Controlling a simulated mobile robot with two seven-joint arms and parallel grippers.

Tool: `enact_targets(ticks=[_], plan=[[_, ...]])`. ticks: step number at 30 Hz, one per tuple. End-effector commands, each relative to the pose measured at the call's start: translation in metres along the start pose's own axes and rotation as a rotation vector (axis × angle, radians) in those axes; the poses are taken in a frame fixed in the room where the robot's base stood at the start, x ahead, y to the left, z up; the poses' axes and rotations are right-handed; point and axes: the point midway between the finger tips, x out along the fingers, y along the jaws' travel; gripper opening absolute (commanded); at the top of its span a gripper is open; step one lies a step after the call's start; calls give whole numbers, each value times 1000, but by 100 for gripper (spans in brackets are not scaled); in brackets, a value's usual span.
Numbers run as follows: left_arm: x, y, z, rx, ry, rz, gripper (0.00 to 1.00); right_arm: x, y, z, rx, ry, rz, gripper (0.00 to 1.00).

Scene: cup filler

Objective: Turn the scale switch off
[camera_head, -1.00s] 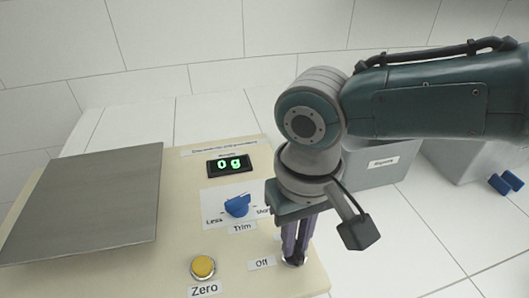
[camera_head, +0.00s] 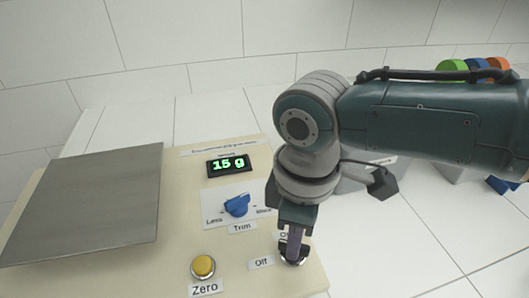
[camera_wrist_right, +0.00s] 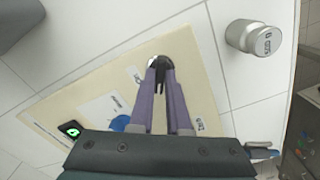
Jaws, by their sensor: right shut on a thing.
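The scale is a cream panel (camera_head: 110,262) with a grey metal weighing plate (camera_head: 90,205). Its display (camera_head: 227,164) reads "15 g" in green. The scale switch (camera_head: 293,258) is at the panel's lower right, beside the "Off" label (camera_head: 261,263); most of it is hidden by my right gripper (camera_head: 294,246). In the right wrist view the gripper (camera_wrist_right: 159,72) has its purple fingers converging at the dark switch (camera_wrist_right: 160,62), shut on it. The exact position of the switch lever is hidden. My left gripper is not in view.
A blue Trim knob (camera_head: 236,206) and a yellow Zero button (camera_head: 203,266) are on the same panel, left of my right gripper. A metal cylinder (camera_wrist_right: 254,37) stands off the panel in the wrist view. Green, blue and orange round things (camera_head: 475,67) are at the far right.

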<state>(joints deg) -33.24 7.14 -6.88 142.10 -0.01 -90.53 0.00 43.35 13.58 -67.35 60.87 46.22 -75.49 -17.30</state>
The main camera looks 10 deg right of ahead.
Motion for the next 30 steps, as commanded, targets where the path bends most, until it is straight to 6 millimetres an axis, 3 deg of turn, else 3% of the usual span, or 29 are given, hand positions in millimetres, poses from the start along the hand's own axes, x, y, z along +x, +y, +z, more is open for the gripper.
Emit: enact_targets(ticks=[15, 30], plan=[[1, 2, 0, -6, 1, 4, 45, 0, 0, -1, -418, 1, -1, 0], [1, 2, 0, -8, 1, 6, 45, -1, 0, -1, -555, 1, -1, 0]])
